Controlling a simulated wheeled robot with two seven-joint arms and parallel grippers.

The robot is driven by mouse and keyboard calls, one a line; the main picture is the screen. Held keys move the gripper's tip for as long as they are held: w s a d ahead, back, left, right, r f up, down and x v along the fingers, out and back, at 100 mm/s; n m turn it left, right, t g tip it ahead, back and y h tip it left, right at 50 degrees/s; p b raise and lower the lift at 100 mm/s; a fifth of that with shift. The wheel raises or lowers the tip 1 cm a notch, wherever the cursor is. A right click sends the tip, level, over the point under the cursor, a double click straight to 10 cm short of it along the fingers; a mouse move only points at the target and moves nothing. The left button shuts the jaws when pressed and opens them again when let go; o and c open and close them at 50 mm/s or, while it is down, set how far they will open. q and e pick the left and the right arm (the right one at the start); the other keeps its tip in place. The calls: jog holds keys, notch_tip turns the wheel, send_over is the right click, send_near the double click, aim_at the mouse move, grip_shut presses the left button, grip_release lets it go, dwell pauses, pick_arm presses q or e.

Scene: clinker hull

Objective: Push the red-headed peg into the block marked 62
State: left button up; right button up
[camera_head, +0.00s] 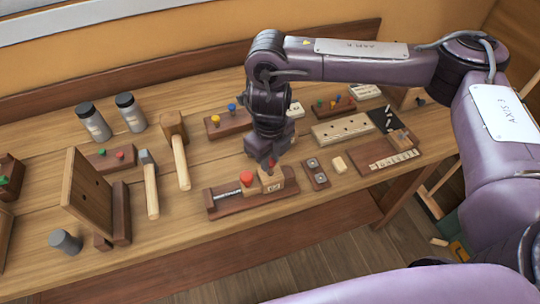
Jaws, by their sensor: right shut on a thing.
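My right gripper (269,157) points down over the front middle of the bench, shut on a small red-headed peg (271,164). Only a bit of the red head shows between the fingertips. Directly under it is a light wooden block (272,184) with a dark marking on its front, too small to read surely. The block sits at the right end of a dark wooden vise-like holder (225,206) with a metal screw. I cannot tell how far the peg is in the block. My left gripper is not in view.
A large red knob (247,178) stands just left of the block. A dark plate with two metal squares (316,173) lies to the right, near a pale block (339,163).

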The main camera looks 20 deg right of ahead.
jog(key=shift+f, duration=0.4)
jog(key=o, duration=0.6)
jog(key=shift+s, duration=0.1)
jog(key=o, duration=0.4)
notch_tip(320, 180, up, 8)
jog(key=p, duration=0.7)
jog(key=shift+r+p, duration=0.15)
jog(key=shift+p, duration=0.2)
